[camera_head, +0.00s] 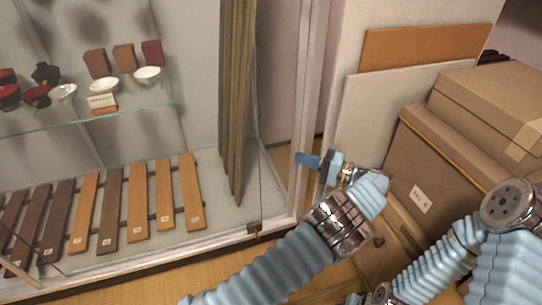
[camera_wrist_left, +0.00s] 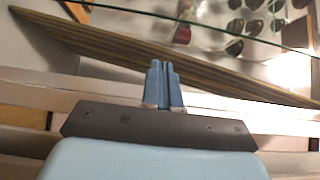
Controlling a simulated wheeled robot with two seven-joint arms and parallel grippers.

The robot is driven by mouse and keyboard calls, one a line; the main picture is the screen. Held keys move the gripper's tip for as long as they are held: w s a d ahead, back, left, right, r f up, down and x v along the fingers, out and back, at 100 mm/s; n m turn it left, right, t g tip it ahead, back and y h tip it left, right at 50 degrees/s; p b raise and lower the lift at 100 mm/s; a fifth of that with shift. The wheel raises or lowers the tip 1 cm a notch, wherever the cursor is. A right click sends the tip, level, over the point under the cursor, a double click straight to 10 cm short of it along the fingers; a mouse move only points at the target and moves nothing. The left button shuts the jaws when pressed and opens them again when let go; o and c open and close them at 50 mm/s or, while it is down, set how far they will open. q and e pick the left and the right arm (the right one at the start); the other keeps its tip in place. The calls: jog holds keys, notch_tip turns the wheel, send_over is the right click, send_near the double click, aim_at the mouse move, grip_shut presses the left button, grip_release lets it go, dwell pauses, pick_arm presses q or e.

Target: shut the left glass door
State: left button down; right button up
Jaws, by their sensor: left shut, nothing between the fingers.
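The glass door shows as a nearly clear pane across the front of a display cabinet, with its edge (camera_head: 259,185) near the cabinet's right end and a small dark fitting (camera_head: 255,231) at its foot. How far it stands open I cannot tell. My left gripper (camera_head: 299,158) is shut and empty, its blue fingertips by the cabinet's pale right post (camera_head: 308,90), to the right of the pane edge. In the left wrist view the closed fingers (camera_wrist_left: 164,66) point toward the cabinet; contact cannot be told. My right gripper is out of view; only my right arm shows at lower right.
The cabinet holds bowls on a glass shelf (camera_head: 100,118), several wooden slats (camera_head: 137,205) and a tall striped brown panel (camera_head: 237,100), also in the left wrist view (camera_wrist_left: 130,55). Cardboard boxes (camera_head: 470,135) and leaning boards (camera_head: 420,45) crowd the right side.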

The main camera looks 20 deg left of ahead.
pick_arm(q)
jog(key=a, duration=0.2)
jog(key=w+a, duration=0.1)
jog(key=a, duration=0.2)
jog(key=shift+a+p, duration=0.35)
jog(key=a, duration=0.1)
jog(key=s+a, duration=0.1)
jog(key=a, duration=0.1)
jog(key=shift+s+p, duration=0.25)
jog(key=shift+p, duration=0.05)
jog(key=shift+s+a, duration=0.25)
jog(key=shift+a, duration=0.2)
